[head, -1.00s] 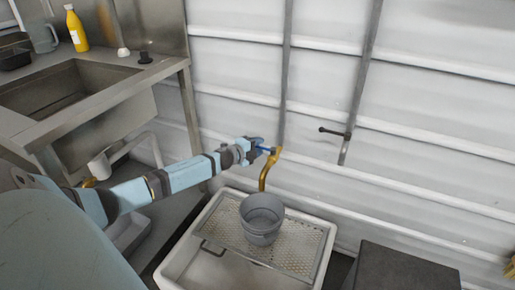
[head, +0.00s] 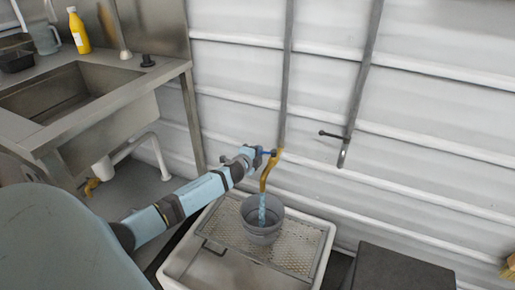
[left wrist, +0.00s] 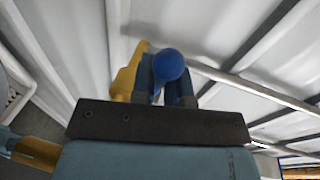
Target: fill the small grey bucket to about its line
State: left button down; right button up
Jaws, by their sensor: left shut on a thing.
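The small grey bucket (head: 262,232) stands upright on the perforated grate of a white basin (head: 322,262), under a brass tap (head: 266,172). A blue stream of water (head: 262,208) runs from the spout down into the bucket. The water level and the line cannot be made out. My left gripper (head: 264,154) is shut on the tap's blue handle (head: 271,153). In the left wrist view the handle's round blue end (left wrist: 168,65) sits between the fingers, with the brass tap body (left wrist: 128,76) beside it. My right gripper is not in view.
A steel sink counter (head: 110,98) stands at the left with a yellow bottle (head: 79,32), a grey jug (head: 45,40) and a black container (head: 16,60). A dark box (head: 405,270) is right of the basin. White ribbed wall (head: 420,110) stands behind.

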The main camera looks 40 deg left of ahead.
pick_arm(q)
jog(key=shift+s+d+y, duration=0.1)
jog(key=shift+y, duration=0.3)
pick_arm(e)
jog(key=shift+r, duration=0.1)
pick_arm(q)
jog(key=c, duration=1.1)
grip_release()
jog(key=shift+c, duration=0.2)
